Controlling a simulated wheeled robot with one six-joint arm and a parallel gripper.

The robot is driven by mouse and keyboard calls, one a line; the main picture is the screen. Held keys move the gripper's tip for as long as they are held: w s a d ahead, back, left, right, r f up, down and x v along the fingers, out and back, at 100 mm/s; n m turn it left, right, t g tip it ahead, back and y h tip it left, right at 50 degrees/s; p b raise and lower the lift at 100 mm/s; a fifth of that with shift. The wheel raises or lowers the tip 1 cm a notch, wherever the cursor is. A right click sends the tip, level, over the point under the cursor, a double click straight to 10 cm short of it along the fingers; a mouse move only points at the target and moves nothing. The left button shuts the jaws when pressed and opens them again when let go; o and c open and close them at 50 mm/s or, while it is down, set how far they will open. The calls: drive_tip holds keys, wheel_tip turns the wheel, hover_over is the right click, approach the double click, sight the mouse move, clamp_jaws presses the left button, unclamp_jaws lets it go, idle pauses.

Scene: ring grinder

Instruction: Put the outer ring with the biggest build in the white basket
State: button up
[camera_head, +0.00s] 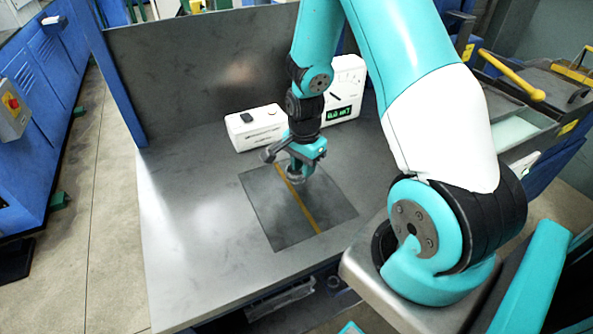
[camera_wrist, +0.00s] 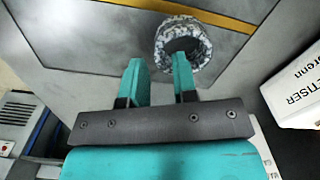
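One grey speckled ring (camera_wrist: 160,42) lies on the dark plate near the yellow stripe. In the head view the ring (camera_head: 294,178) shows only partly under my gripper. My gripper (camera_wrist: 158,62) is open, with its two teal fingers apart. In the wrist view the right fingertip overlaps the ring's opening and the left fingertip is outside its left edge. I cannot tell whether either finger touches the ring. In the head view my gripper (camera_head: 300,166) is low over the plate. No white basket can be made out.
The dark plate (camera_head: 270,215) with a yellow stripe is set in the metal table (camera_head: 185,230). A white box (camera_head: 255,128) and a white device with a green display (camera_head: 343,112) stand behind my gripper. A metal panel (camera_head: 200,65) closes the back. The table's left side is clear.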

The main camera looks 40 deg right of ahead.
sight(303, 181)
drive_tip(key=shift+f, duration=1.55)
drive_tip(key=shift+c, duration=0.2)
clamp_jaws()
wheel_tip(303, 181, up, 20)
drive_tip(key=shift+b, duration=0.45)
